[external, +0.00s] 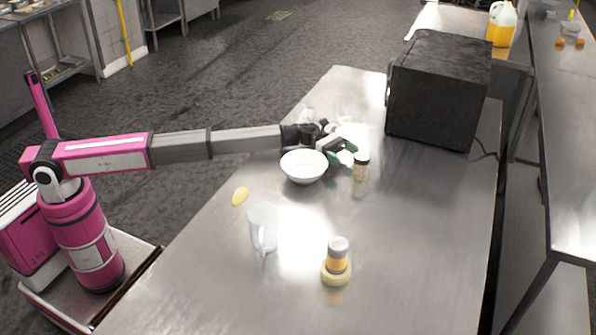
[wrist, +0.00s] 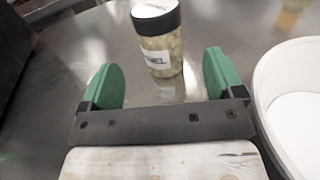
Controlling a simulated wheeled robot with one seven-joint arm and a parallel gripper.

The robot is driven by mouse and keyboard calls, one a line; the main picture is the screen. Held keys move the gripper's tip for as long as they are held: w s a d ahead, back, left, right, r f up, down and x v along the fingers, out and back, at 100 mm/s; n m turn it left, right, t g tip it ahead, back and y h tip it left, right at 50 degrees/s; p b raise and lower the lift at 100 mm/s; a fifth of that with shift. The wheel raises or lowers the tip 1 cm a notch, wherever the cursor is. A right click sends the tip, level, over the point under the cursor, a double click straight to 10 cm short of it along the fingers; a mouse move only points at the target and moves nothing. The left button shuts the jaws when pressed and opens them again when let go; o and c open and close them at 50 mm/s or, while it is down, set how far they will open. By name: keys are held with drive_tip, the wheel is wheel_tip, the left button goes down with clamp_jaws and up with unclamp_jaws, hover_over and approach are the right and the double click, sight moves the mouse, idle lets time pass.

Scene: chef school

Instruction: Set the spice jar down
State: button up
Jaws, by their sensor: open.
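The spice jar (external: 361,168) stands upright on the steel table, just right of my gripper (external: 345,153). In the wrist view the jar (wrist: 161,52) has a black lid with a pale top, a white label and pale contents. My gripper (wrist: 162,80) has its two green fingers spread wide, with nothing held between them. The jar stands just beyond the fingertips, roughly centred between them, and its reflection shows on the tabletop below it.
A white bowl (external: 304,169) sits close beside my gripper, and its rim shows at the right of the wrist view (wrist: 263,95). A clear pitcher (external: 263,230), a yellow item (external: 240,197) and another jar (external: 337,255) stand nearer the front. A black box (external: 438,92) stands behind.

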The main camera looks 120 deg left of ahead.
wheel_tip(320, 180, up, 18)
drive_tip(key=w+d+f+m+g+y, duration=0.7)
drive_tip(key=d+f+m+g, duration=0.25)
drive_tip(key=f, duration=0.25)
drive_tip(key=d+r+m+g+y, duration=0.35)
drive_tip(key=r+g+y, duration=0.55)
drive_tip(key=r+y, duration=0.35)
approach(362, 158)
drive_tip(key=shift+n+y, duration=0.35)
drive_tip(key=shift+n, duration=0.05)
drive_tip(key=x, duration=0.5)
drive_tip(key=shift+s+a+f, duration=0.1)
drive_tip(key=shift+s+f, duration=0.25)
drive_tip(key=shift+f, duration=0.2)
drive_tip(key=shift+w+x, duration=0.2)
drive_tip(key=shift+x, duration=2.5)
drive_tip(key=shift+a+r, duration=0.1)
drive_tip(key=shift+r, duration=0.05)
